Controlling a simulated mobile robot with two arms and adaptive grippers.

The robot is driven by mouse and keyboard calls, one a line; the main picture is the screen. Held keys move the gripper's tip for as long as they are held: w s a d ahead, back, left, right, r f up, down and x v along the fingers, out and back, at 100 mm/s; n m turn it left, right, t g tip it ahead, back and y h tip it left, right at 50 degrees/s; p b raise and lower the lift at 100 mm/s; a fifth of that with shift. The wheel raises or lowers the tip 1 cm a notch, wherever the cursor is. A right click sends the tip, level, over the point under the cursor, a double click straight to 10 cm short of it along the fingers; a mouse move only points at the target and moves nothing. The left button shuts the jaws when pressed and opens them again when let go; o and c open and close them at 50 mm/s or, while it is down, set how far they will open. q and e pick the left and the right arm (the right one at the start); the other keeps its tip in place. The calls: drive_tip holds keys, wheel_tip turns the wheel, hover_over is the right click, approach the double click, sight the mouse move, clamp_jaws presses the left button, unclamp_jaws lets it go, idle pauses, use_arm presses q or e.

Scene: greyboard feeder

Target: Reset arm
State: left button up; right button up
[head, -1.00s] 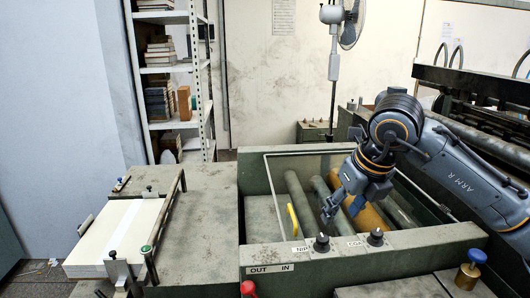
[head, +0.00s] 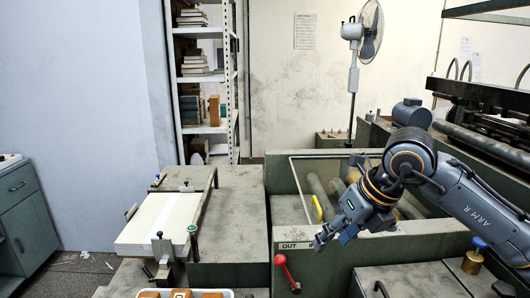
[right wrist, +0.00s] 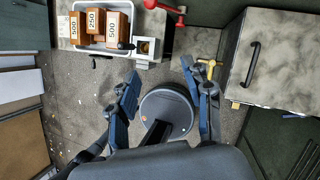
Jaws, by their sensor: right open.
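My right gripper (head: 332,240) is in front of the feeder's green front panel in the head view, by the OUT label, at the end of my grey right arm. In the right wrist view my right gripper (right wrist: 160,72) points down with its fingers spread apart and nothing between them. Floor and a round dark part of my own base show beyond the fingers. My left gripper is in neither view.
A board stack (head: 155,222) lies on the feeder table at left. A red-knobbed lever (head: 286,270) stands at the front panel. A white tray (right wrist: 77,30) holds wooden blocks marked 500, 250 and 160.

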drive_tip(key=s+a+f+n+g+y, duration=0.15)
drive_tip(key=s+a+y, duration=0.35)
drive_tip(key=a, duration=0.6)
drive_tip(key=s+a+r+m+g+y, duration=0.2)
drive_tip(key=s+a+r+y, duration=0.3)
drive_tip(key=a+r+y, duration=0.45)
drive_tip(key=w+d+r+m+t+y, duration=0.3)
drive_tip(key=d+m+t, duration=0.5)
drive_tip(key=m+t, duration=0.6)
drive_tip(key=w+d+f+m+t+h, duration=0.6)
drive_tip(key=d+f+m+t+h, duration=0.2)
drive_tip(key=m+h, duration=0.45)
drive_tip(key=s+d+f+m+g+h, duration=0.1)
drive_tip(key=d+f+m+g+h, duration=0.25)
drive_tip(key=f, duration=0.45)
drive_tip(key=s+d+f+m+g+h, duration=0.1)
drive_tip(key=d+f+m+g+h, duration=0.1)
drive_tip(key=d+f+m+h, duration=0.45)
drive_tip(key=s+d+f+m+g+y, duration=0.2)
drive_tip(key=s+f+g, duration=1.1)
drive_tip(key=s+f, duration=1.1)
wheel_tip(320, 180, down, 26)
drive_tip(key=s+g, duration=0.2)
drive_tip(key=s+d+f, duration=0.2)
drive_tip(key=s+f, duration=1.3)
drive_tip(key=s, duration=0.1)
drive_tip(key=shift+s+d+n+g+h, duration=0.25)
drive_tip(key=shift+s+n+g+h, duration=0.05)
drive_tip(key=shift+n+g, duration=0.1)
